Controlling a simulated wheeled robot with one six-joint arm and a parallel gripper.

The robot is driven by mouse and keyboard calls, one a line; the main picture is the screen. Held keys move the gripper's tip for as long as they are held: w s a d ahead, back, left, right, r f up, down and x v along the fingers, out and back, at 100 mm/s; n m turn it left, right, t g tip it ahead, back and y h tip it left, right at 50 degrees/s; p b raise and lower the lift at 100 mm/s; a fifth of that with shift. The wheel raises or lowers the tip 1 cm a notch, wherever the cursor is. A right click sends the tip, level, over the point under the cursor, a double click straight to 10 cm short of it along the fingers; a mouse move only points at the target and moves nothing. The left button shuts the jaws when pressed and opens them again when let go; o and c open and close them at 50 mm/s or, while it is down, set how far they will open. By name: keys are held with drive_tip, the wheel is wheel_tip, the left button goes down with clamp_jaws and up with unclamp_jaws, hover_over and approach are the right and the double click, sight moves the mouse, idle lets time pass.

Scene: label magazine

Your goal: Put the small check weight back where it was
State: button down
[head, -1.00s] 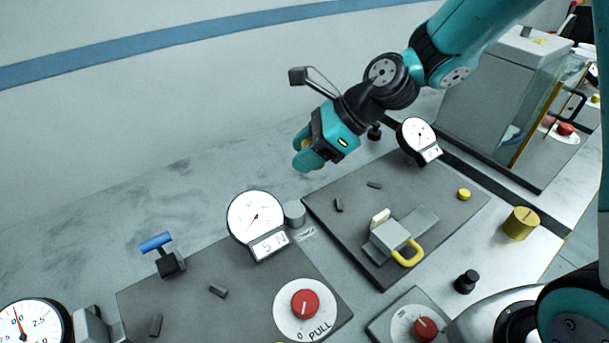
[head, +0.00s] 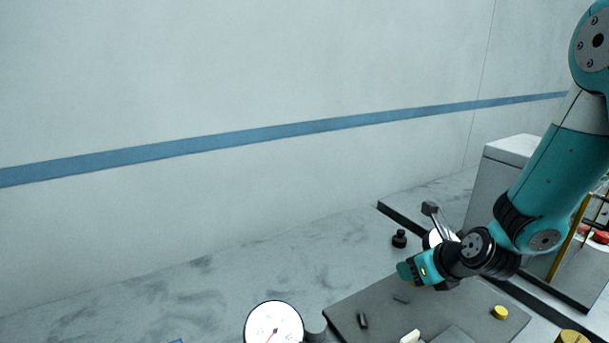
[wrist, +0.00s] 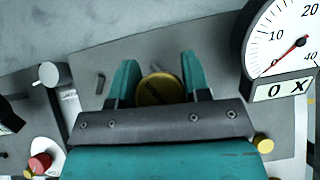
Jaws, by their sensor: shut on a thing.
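A larger brass cylinder (head: 572,337) is cut off at the bottom right of the head view.
A black knobbed weight (head: 399,239) stands behind the plate. A yellow button (head: 500,312) is on the plate's right side. Another dial (head: 274,327) stands at the left.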

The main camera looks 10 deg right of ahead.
drive_tip(key=shift+s+d, duration=0.1)
drive_tip(key=shift+d, duration=0.35)
drive_tip(key=s+d+r+n+p, duration=0.1)
drive_tip(key=s+d+r+p, duration=0.3)
drive_tip(key=s+d+p, duration=0.7)
drive_tip(key=s+d+r+n+g+y+p, duration=0.1)
drive_tip(key=s+d+r+n+y+p, duration=0.15)
drive_tip(key=s+r+p, duration=0.85)
drive_tip(key=shift+h, duration=0.25)
drive_tip(key=f+b, duration=0.3)
drive_tip(key=f, duration=0.3)
drive_tip(key=f+b, duration=0.3)
drive_tip(key=f, duration=0.3)
drive_tip(key=f+b, duration=0.4)
drive_tip(key=f, duration=0.2)
drive_tip(key=shift+w+d, duration=0.3)
drive_tip(key=shift+w, duration=0.1)
drive_tip(key=shift+f+p, duration=0.45)
drive_tip(key=shift+f, duration=1.7)
